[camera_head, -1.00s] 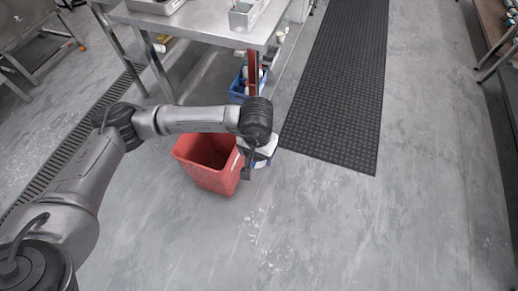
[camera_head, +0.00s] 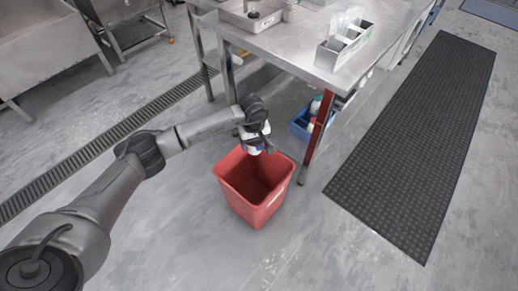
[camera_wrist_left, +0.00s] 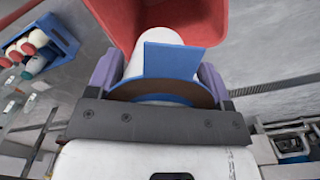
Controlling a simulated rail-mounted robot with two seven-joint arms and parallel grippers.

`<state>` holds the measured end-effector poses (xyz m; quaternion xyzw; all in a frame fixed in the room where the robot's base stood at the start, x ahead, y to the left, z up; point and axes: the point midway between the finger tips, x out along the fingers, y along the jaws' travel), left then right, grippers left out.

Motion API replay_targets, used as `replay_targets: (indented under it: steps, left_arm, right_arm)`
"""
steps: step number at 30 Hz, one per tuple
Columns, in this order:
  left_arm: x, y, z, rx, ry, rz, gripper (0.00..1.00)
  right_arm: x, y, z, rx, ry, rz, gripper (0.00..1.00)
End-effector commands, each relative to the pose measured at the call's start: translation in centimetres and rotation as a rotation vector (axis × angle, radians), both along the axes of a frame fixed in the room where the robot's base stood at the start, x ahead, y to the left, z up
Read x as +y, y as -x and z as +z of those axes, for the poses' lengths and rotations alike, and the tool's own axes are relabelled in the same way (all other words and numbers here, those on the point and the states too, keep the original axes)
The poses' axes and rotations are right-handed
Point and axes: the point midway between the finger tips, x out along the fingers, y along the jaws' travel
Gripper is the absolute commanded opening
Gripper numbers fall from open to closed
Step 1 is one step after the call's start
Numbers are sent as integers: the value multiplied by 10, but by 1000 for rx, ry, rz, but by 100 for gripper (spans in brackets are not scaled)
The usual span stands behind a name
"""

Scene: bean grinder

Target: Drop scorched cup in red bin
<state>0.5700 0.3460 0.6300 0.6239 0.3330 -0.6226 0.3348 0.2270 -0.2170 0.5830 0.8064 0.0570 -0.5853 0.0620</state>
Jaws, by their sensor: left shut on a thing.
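The red bin (camera_head: 268,212) stands upright on the floor with its top open, beside a leg of the metal table. My left gripper (camera_head: 257,140) is at the bin's far rim, shut on a white and blue cup (camera_head: 252,150). In the left wrist view the cup (camera_wrist_left: 160,40) sits between the two fingers of the gripper (camera_wrist_left: 160,78), with a blue flat part facing the camera. The red bin (camera_wrist_left: 215,20) shows just beyond the cup. Scorch marks cannot be made out. My right gripper is not in view.
A metal table (camera_head: 290,45) with trays stands behind the bin. A blue crate (camera_head: 300,122) with several items sits under it. A black mat (camera_head: 420,140) lies at the right. A floor drain (camera_head: 95,155) runs at the left. The floor in front is clear.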

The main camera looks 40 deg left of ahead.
Motion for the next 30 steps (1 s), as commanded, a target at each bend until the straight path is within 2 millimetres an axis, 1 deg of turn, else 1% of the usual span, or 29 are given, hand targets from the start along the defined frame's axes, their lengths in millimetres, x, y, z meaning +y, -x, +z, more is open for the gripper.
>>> replay_targets:
  steps: [4, 11, 17, 23, 30]
  left_arm:
    - [9, -8, -2, -2, 1, 94, 32]
    - [10, -11, -3, -3, 0, 183, 32]
    - [9, -11, -9, -2, 0, 211, 32]
    - [9, -10, -25, -1, 0, 211, 32]
    - [9, -10, -50, -2, 1, 210, 32]
  right_arm:
    - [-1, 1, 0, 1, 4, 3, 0]
    - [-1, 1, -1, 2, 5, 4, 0]
    - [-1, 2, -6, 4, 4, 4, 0]
    - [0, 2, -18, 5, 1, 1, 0]
    - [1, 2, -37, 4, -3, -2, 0]
